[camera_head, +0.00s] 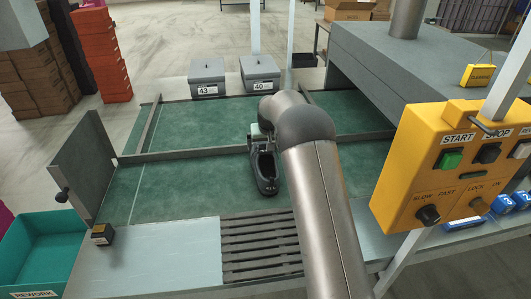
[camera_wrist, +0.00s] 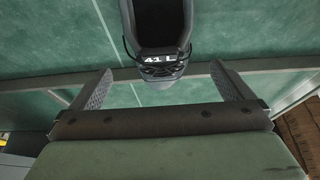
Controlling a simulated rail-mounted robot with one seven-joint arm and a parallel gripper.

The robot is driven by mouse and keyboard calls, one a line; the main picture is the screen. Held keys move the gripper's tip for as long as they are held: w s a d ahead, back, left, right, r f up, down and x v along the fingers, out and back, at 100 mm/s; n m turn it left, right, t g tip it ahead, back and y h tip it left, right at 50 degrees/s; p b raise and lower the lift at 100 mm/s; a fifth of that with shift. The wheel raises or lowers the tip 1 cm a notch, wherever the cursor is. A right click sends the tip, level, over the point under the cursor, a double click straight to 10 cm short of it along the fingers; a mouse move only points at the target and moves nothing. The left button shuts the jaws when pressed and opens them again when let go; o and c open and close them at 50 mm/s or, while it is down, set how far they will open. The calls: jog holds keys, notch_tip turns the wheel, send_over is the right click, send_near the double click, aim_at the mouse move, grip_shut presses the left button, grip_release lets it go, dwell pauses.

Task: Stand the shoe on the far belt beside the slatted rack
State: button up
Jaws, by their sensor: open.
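A dark shoe (camera_head: 265,172) stands upright on the near green belt (camera_head: 185,190), its toe towards the slatted rack (camera_head: 262,248). In the wrist view the shoe (camera_wrist: 160,40) shows its dark opening and a "41 L" label at the heel. My gripper (camera_head: 256,138) is at the heel end, partly hidden by my arm. In the wrist view my gripper (camera_wrist: 161,70) is open, its fingers wide apart, with the heel ahead between their lines; contact is not visible. The far belt (camera_head: 185,120) lies beyond a dividing rail.
Grey lidded boxes marked 43 (camera_head: 207,78) and 40 (camera_head: 260,73) stand behind the far belt. A grey tunnel (camera_head: 420,65) covers the right. A yellow control box (camera_head: 455,165) stands at right front. A teal rework bin (camera_head: 45,245) and upright panel (camera_head: 85,165) are left.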

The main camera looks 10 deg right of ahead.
jog(key=s+r+g, duration=0.1)
jog(key=s+r, duration=0.5)
jog(key=s, duration=0.6)
jog(key=s+r+g, duration=0.1)
jog(key=s+r, duration=0.5)
jog(key=s, duration=0.7)
jog(key=s+f+g, duration=0.1)
jog(key=s, duration=1.1)
jog(key=s+f+g, duration=0.1)
jog(key=s+f, duration=0.1)
jog(key=s, duration=1.1)
jog(key=shift+s+a+f, duration=0.2)
jog(key=shift+f, duration=0.1)
